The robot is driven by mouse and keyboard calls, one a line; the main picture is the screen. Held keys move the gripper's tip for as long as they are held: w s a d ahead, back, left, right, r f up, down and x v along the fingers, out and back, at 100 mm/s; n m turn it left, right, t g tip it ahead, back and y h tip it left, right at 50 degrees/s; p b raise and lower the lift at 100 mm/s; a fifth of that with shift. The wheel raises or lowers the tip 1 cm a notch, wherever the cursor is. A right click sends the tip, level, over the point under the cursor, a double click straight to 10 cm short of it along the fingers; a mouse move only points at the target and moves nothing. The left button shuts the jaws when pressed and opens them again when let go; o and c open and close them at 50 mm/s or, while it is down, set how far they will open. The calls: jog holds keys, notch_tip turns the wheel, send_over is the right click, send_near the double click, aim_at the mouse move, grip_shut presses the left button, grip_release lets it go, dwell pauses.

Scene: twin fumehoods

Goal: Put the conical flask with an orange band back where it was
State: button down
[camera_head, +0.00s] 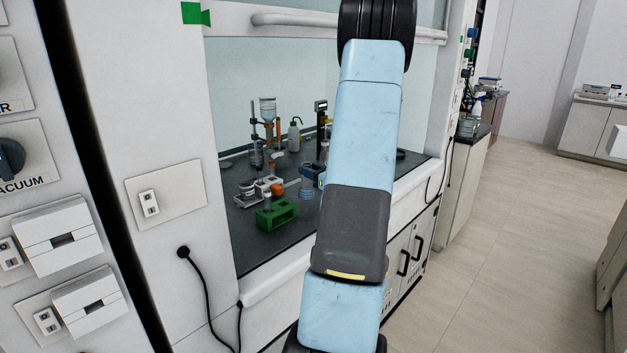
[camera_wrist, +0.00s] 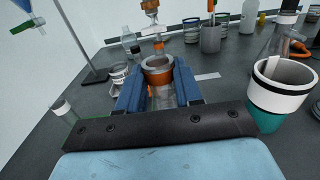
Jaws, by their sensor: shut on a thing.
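The conical flask with an orange band (camera_wrist: 158,76) shows in the wrist view, with a clear rim above the band and clear glass below it. My gripper (camera_wrist: 158,88) has its two blue fingers on either side of the flask and is shut on it. The dark gripper body hides the lower part of the flask, so I cannot tell whether its base touches the worktop.
A green rack (camera_head: 276,213) stands near the hood's front edge. A white-and-teal-banded vessel (camera_wrist: 281,90) is close on the right. A small labelled jar (camera_wrist: 118,72) is left of the flask. A grey cup (camera_wrist: 210,40) and a stand (camera_wrist: 94,75) are behind.

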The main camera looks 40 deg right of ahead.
jog(key=shift+w+d+f, duration=0.1)
jog(key=shift+w+f, duration=0.2)
jog(key=shift+f, duration=1.55)
jog(key=c, duration=0.8)
grip_release()
jog(key=shift+o, duration=0.2)
jog(key=s, duration=1.2)
jog(key=shift+d, duration=0.45)
